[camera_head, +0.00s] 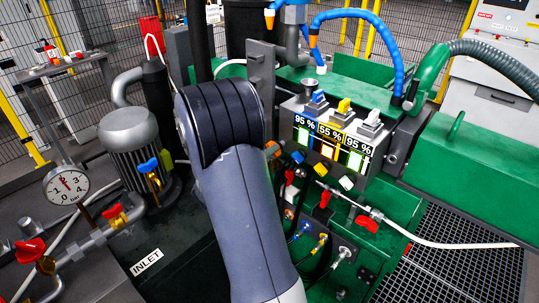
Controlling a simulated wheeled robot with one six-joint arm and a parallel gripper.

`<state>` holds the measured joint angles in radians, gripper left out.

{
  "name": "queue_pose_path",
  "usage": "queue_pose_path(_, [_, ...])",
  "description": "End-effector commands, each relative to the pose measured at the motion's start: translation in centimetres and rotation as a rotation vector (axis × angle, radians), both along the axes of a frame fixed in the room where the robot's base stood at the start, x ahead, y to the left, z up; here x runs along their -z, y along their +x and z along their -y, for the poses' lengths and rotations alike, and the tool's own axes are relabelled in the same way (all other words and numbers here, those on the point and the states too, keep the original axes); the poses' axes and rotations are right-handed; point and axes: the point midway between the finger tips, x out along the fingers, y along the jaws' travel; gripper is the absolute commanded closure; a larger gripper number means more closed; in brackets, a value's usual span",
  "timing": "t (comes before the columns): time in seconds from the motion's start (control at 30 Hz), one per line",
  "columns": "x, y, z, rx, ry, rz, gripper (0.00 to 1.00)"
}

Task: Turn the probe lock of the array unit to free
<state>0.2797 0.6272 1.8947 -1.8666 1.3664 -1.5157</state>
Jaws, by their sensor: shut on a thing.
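A unit with three lit displays (329,145) reading 95 %, 55 % and 95 % stands right of centre, with a blue, a yellow and a grey knob on its top. Blue, yellow and white levers sit along its lower front. I cannot tell which part is the probe lock or how it is set. Several red handles, one of them on a valve (367,223), and cable plugs are below the unit. My arm fills the middle of the view and covers the area just left of the unit. My gripper is hidden behind it, so its hold does not show.
A motor (130,140), a pressure gauge (67,185) and red-handled valves (125,215) crowd the left. A green housing (475,175) and a thick hose (498,62) are at right. A white hose (440,243) runs above a dark grating (450,275).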

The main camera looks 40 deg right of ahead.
Motion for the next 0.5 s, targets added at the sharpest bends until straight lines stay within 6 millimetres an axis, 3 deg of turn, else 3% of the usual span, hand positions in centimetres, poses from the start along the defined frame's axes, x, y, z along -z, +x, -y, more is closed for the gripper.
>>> queue_pose_path(0.23, [0.34,-0.02,-0.03,0.000,0.012,0.125,1.00])
queue_pose_path(0.5, [0.13,-0.02,-0.04,-0.001,0.015,0.155,1.00])
